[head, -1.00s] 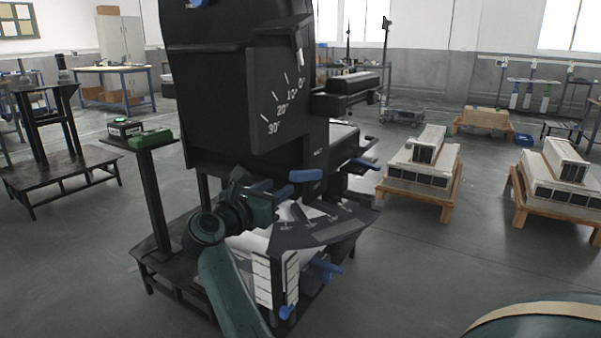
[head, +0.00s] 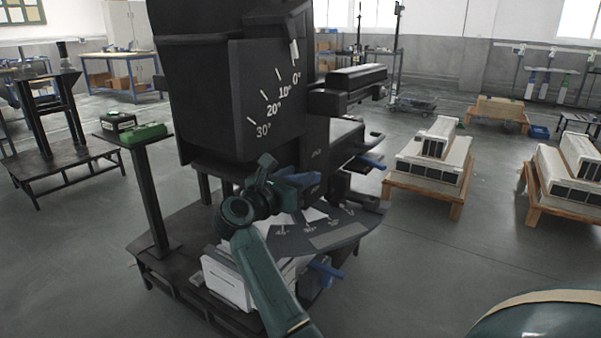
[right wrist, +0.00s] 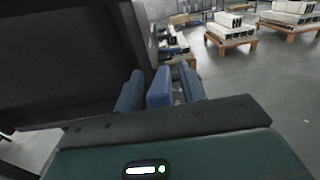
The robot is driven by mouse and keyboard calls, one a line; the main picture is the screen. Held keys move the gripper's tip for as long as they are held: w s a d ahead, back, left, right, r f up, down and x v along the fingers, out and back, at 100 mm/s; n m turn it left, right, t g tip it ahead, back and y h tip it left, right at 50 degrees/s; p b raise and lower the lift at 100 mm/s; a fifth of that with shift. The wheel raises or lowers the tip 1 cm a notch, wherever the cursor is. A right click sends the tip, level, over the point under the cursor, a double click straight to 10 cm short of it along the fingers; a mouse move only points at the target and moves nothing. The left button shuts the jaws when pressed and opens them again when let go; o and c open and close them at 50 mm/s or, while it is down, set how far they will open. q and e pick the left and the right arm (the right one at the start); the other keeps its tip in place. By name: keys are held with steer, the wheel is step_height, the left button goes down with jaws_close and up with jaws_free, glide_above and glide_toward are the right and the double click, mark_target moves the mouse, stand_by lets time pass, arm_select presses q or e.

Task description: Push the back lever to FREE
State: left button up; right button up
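The black machine with the angle scale (head: 268,100) stands at the centre of the head view. A blue lever handle (head: 300,178) is on its side, partly hidden by my right gripper (head: 284,184). In the right wrist view my right gripper (right wrist: 160,84) has its two blue-grey fingers apart. A blue handle (right wrist: 159,88) stands between them, with narrow gaps on both sides. Another blue lever (head: 370,161) sits further right on the machine. I cannot read a FREE mark, or tell which lever is the back one. My left gripper is not in view.
A dark plate with angle marks (head: 335,232) lies just below the gripper, with another blue handle (head: 327,269) under it. A post with a green box (head: 147,132) stands left. Pallets with white blocks (head: 432,165) stand right, with clear floor between.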

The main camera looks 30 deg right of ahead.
stand_by(0.3)
jaws_close()
stand_by(0.5)
